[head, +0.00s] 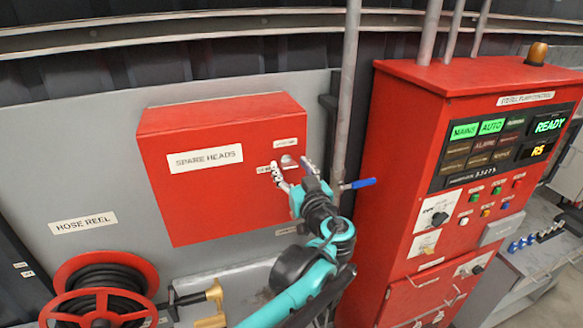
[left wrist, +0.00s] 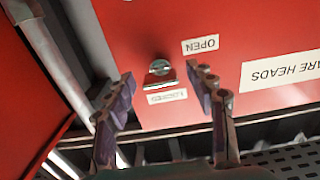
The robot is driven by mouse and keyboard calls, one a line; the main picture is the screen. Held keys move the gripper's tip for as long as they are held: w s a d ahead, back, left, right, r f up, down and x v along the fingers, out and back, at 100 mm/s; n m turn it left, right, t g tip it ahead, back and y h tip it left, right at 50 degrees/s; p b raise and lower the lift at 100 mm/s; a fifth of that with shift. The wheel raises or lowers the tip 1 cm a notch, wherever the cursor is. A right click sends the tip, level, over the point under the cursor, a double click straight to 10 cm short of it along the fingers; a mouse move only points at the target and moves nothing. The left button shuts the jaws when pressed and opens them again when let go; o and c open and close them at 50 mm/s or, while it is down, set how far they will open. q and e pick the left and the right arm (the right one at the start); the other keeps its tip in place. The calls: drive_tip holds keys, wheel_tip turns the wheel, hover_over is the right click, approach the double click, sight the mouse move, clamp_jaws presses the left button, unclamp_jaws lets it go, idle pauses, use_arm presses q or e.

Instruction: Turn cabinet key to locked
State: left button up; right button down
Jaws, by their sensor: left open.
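The red spare heads cabinet (head: 215,195) hangs on the grey wall panel, and its front also shows in the left wrist view (left wrist: 215,105). A small silver key (left wrist: 159,72) sits in its lock at the door's edge. A "LOCKED" label (left wrist: 166,97) and an "OPEN" label (left wrist: 200,45) appear upside down beside the key in the left wrist view. I cannot clearly tell which label the key points to. My left gripper (head: 291,171) is open in front of the lock, its fingertips on either side of the key, apparently not touching it. My right gripper is not in view.
A blue-handled valve (head: 358,184) on a vertical grey pipe (head: 347,90) is just right of my left gripper. The red pump control cabinet (head: 400,150) stands further right. A red hose reel (head: 105,285) is at the lower left.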

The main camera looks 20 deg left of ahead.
use_arm(q)
drive_tip(key=c, duration=1.2)
drive_tip(key=shift+o, duration=0.2)
drive_tip(key=m, duration=0.4)
drive_tip(key=shift+m+b, duration=0.3)
drive_tip(key=shift+b, duration=0.05)
drive_tip(key=m, duration=0.4)
drive_tip(key=m+b, duration=0.1)
drive_tip(key=m, duration=0.4)
drive_tip(key=shift+m, duration=2.2)
